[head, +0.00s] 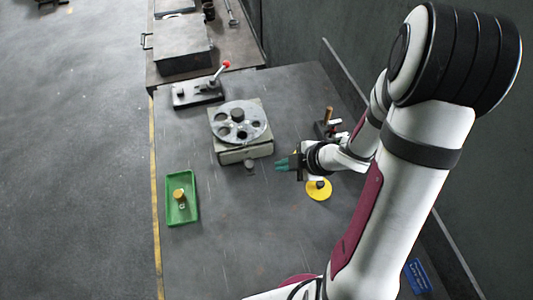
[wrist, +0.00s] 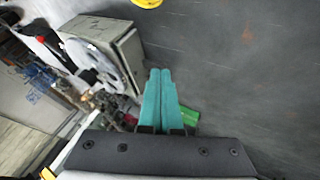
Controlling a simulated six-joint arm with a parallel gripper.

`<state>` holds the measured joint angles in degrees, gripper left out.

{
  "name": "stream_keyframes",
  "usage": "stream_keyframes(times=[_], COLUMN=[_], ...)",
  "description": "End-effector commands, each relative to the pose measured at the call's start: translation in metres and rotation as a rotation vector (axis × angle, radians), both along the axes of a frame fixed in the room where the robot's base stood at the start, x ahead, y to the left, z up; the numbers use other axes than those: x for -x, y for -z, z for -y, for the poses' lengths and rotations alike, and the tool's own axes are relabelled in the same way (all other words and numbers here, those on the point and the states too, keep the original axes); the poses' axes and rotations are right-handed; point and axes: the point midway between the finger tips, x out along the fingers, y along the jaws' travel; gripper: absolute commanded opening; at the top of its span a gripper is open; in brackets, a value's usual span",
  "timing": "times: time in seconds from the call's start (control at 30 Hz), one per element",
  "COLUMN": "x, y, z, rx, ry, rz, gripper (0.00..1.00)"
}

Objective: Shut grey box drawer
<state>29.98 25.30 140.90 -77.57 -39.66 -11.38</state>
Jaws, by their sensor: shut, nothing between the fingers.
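A grey box (head: 245,153) stands on the dark table in the head view, with a round grey disc with holes (head: 238,121) on top. A small dark knob-like piece (head: 249,167) shows at its front; I cannot tell how far any drawer stands out. In the wrist view the box (wrist: 128,48) is at upper left, its pale side facing me. My gripper (head: 281,164) has teal fingers and is shut and empty, just right of the box's front and apart from it. Its fingers (wrist: 158,82) lie together in the wrist view.
A green tray (head: 168,211) holding a yellow-brown piece (head: 179,195) lies at left. A red-knobbed lever unit (head: 198,92) stands behind the box. A yellow disc (head: 319,190) lies beside my gripper. Another grey box (head: 183,45) is on the back table.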

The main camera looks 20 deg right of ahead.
Motion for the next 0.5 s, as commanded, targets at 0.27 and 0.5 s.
stream_keyframes(times=[0.27, 0.5], x=[-0.028, -0.063], y=[0.050, 0.050], z=[-0.024, -0.023], rx=[-0.001, 0.001], ry=[-0.003, 0.000], rz=[-0.004, 0.001], gripper=[0.00, 0.00])
